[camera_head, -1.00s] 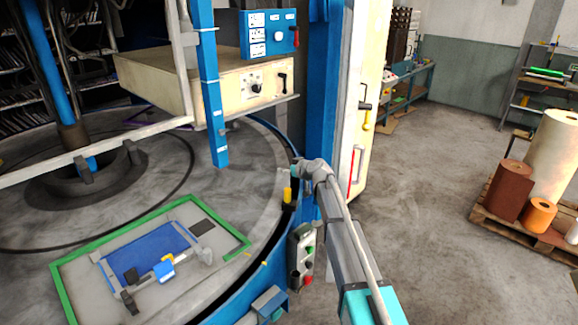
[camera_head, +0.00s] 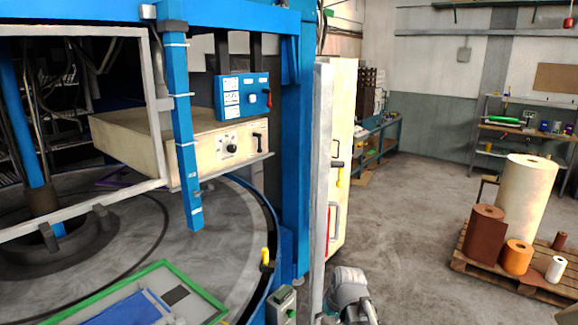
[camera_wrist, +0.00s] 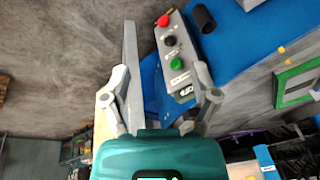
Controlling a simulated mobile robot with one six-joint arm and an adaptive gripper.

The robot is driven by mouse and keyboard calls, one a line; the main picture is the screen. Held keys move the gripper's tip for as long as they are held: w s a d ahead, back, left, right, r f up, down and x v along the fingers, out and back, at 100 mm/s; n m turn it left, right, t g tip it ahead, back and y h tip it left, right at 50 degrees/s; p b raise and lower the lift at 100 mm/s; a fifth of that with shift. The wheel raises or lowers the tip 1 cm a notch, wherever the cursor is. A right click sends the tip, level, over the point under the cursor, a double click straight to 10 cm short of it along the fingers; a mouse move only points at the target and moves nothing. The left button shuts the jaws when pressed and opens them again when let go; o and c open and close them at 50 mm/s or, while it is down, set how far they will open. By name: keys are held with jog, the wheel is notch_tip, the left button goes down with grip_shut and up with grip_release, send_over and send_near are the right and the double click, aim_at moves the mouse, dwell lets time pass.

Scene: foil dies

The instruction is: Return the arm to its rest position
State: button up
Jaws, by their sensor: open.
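My gripper (camera_wrist: 160,82) shows in the wrist view with its two fingers spread wide and nothing between them. Behind the fingers is a grey button box with red, black and green buttons (camera_wrist: 174,50). How far the fingers are from the box is hard to tell. In the head view, part of my arm (camera_head: 348,288) shows at the bottom edge, right of the blue machine. The fingers are not visible there.
The blue machine frame (camera_head: 297,150) stands left of my arm, with a cream cabinet door (camera_head: 343,150) beyond it. A green-edged panel (camera_head: 205,297) lies at lower left. A pallet (camera_head: 480,262) with rolls stands at right. The floor (camera_head: 415,215) between is clear.

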jog(key=s+d+m+g+h, duration=0.2)
jog(key=s+d, duration=0.4)
jog(key=s, duration=0.4)
jog(key=shift+f+m, duration=0.3)
jog(key=shift+m, duration=0.1)
jog(key=shift+w+a, duration=0.1)
dwell(0.9)
